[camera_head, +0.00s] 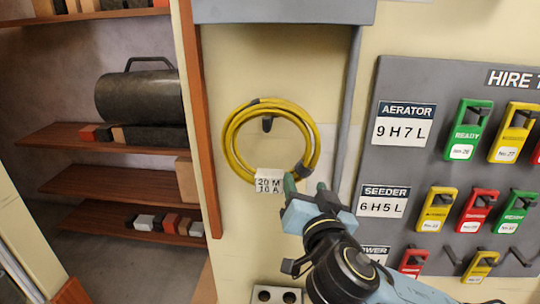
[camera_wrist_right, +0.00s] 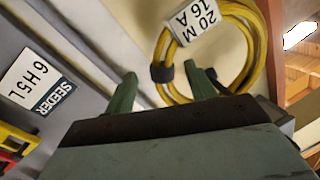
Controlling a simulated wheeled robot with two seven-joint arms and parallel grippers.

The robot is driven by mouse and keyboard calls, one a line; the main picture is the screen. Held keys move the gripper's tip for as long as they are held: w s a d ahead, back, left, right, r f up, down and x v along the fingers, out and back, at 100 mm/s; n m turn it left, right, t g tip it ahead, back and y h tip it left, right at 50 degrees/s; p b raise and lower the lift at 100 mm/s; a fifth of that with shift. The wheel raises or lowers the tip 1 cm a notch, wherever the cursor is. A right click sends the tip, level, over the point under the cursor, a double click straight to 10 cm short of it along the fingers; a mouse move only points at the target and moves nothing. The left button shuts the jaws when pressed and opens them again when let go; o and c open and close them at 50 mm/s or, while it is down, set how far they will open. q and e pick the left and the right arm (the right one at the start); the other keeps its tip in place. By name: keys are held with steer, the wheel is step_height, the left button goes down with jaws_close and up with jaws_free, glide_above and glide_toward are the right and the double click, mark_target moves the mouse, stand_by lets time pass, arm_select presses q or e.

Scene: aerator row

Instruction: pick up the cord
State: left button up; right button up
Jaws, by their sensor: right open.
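The cord (camera_head: 231,146) is a yellow coil hanging on a dark wall hook (camera_head: 267,124) in the head view. It has a white tag (camera_head: 269,182) reading 20 M 16 A at its bottom and dark wraps. My right gripper (camera_head: 305,186) is open at the lower right of the coil, beside the tag. In the right wrist view, the cord (camera_wrist_right: 262,50) lies beyond the fingertips, and a dark wrap shows between the open fingers (camera_wrist_right: 160,80). I cannot tell whether the fingers touch the cord. My left gripper is not in view.
A grey board (camera_head: 390,88) with AERATOR and SEEDER labels and several coloured tags on hooks is to the right. A grey pipe (camera_head: 349,110) runs down beside the coil. Wooden shelves (camera_head: 95,190) stand at left, behind a wooden post (camera_head: 198,110). A socket (camera_head: 277,295) sits below.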

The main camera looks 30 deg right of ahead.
mark_target(305, 172)
steer(key=shift+w+d+r, duration=0.15)
steer(key=shift+w+r, duration=0.15)
steer(key=shift+w, duration=0.05)
steer(key=w, duration=0.1)
steer(key=w+d+p, duration=0.1)
steer(key=w+r+p, duration=0.1)
steer(key=shift+w+d, duration=0.15)
steer(key=shift+d, duration=0.05)
steer(key=shift+w+d+f, duration=0.15)
steer(key=shift+w+f, duration=0.05)
steer(key=shift+w, duration=0.25)
jaws_close()
